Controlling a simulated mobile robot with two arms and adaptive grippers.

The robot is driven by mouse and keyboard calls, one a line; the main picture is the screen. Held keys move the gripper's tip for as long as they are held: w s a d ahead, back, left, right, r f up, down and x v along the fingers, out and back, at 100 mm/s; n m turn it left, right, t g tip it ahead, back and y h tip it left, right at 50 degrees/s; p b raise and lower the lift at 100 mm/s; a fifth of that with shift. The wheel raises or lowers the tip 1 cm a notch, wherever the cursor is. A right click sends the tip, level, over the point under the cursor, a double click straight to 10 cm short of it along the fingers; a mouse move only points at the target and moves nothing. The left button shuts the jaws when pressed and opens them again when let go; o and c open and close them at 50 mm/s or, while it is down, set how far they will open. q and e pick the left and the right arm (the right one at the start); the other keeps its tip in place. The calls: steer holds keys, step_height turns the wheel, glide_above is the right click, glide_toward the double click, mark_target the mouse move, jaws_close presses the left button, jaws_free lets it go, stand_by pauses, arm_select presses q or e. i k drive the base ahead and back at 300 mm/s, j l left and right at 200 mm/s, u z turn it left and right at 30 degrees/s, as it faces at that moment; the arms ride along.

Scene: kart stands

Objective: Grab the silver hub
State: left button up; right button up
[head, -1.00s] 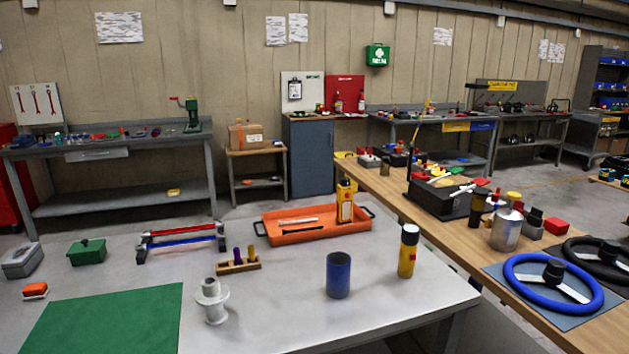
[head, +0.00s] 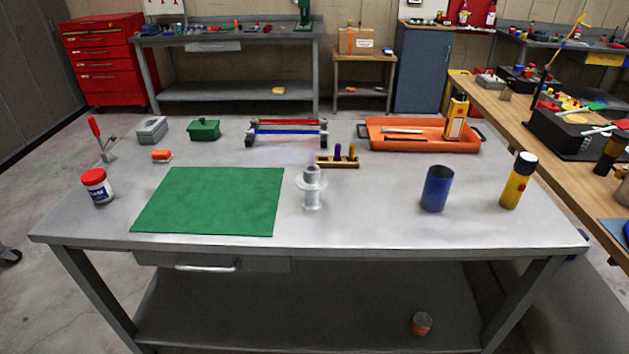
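The silver hub (head: 312,188) stands upright on the grey metal table (head: 380,222), just right of the green mat (head: 212,200). It has a wide flange around its middle and a narrower top. Nothing touches it. Neither of my grippers shows in the head view.
A blue cup (head: 437,189) and a yellow bottle with a black cap (head: 518,181) stand right of the hub. Behind it are a small wooden holder (head: 338,162), a red and blue bar rack (head: 287,131) and an orange tray (head: 400,148).

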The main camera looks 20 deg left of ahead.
mark_target(311, 181)
steer(key=i+l+u, duration=0.45)
steer(key=l, duration=0.3)
steer(key=i+l+u, duration=0.2)
steer(key=l, duration=0.2)
